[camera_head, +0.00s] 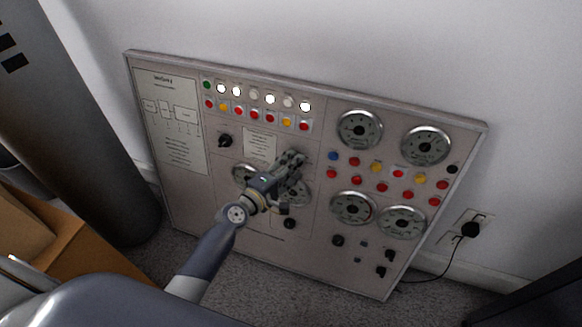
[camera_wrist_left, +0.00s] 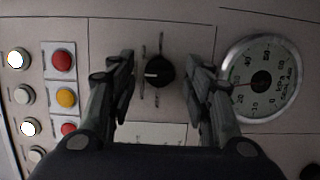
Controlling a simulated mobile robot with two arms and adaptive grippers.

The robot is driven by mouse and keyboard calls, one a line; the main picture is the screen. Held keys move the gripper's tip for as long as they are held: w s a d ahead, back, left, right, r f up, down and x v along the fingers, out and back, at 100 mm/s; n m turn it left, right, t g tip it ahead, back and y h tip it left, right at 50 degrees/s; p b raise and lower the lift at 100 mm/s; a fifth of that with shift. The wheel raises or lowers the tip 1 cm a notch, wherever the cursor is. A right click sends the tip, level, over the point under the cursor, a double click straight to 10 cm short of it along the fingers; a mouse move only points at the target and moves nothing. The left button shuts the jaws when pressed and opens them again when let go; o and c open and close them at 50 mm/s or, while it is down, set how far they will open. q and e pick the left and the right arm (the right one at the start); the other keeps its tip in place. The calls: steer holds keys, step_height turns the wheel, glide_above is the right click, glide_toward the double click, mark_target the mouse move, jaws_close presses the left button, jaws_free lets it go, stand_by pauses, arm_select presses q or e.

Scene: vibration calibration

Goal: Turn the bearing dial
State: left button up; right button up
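A round black dial (camera_wrist_left: 159,72) with a light pointer mark sits on the grey panel in the left wrist view. Small printing surrounds it, too small to read. My left gripper (camera_wrist_left: 158,66) has its two fingers apart, one on each side of the dial, with visible gaps between them and it. I cannot tell how far the fingertips are from the panel. In the head view my left gripper (camera_head: 293,160) is in front of the panel (camera_head: 215,208) and hides this dial. My right gripper is not in view.
A round gauge (camera_wrist_left: 259,80) is right of the dial in the wrist view. Buttons (camera_wrist_left: 64,60) line the left, and a white label (camera_wrist_left: 150,133) lies below. The head view shows another black dial (camera_head: 225,140), a plugged-in cord (camera_head: 470,229) and a cardboard box (camera_head: 75,250).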

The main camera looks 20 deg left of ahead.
arm_select(q)
steer(key=v, duration=1.2)
steer(key=shift+f, duration=0.1)
stand_by(0.4)
